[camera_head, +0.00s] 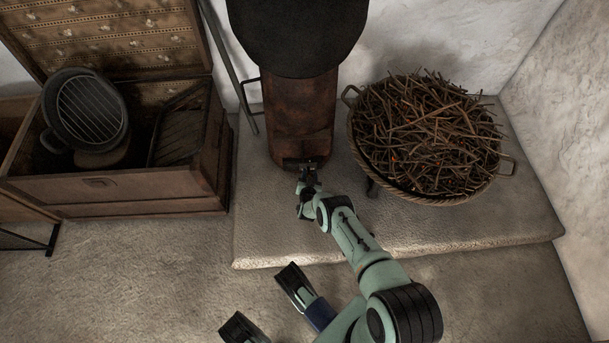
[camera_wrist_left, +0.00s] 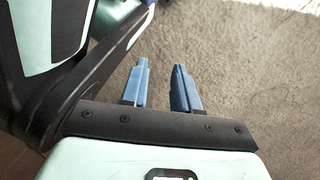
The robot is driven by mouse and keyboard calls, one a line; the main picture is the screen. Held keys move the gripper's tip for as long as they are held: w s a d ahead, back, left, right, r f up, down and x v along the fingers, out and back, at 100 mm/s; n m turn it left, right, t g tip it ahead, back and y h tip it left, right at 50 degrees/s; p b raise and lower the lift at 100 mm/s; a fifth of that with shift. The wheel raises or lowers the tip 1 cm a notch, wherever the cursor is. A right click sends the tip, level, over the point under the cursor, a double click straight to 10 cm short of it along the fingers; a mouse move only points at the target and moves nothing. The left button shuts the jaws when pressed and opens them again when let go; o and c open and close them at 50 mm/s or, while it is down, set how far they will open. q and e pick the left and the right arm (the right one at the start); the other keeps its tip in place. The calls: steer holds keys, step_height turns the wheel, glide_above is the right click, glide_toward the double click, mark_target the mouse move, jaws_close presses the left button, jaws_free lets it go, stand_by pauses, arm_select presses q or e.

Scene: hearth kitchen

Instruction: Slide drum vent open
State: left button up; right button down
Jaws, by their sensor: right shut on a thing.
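The rusty drum (camera_head: 300,115) stands on the pale stone slab, under a wide black top. The drum vent (camera_head: 290,163) is a dark piece low on its front. My right gripper (camera_head: 308,168) reaches it from the front and is shut on it. The gripper hides part of the vent, and I cannot tell how far the vent is open. My left gripper shows in the left wrist view (camera_wrist_left: 161,85). Its two blue fingers are apart with nothing between them, above the rough floor.
A wicker basket of twigs (camera_head: 428,138) stands right of the drum. An open wooden chest (camera_head: 120,190) on the left holds a round pan with a grill (camera_head: 90,110). A metal rod (camera_head: 228,65) leans behind. The slab's front (camera_head: 480,225) is clear.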

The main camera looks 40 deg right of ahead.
steer(key=shift+s+d, duration=0.15)
steer(key=shift+d, duration=0.1)
steer(key=c, duration=0.8)
jaws_free()
steer(key=shift+s+a, duration=0.1)
steer(key=shift+a, duration=0.05)
arm_select(q)
steer(key=w+d+r+t+p, duration=0.2)
steer(key=w+r+p, duration=0.4)
steer(key=r, duration=0.4)
steer(key=shift+w+d+m+t+p, duration=0.2)
steer(key=shift+d+m+t+p, duration=0.1)
steer(key=shift+d+m+p, duration=0.15)
arm_select(e)
steer(key=shift+v, duration=6.55)
arm_select(q)
steer(key=shift+f, duration=0.1)
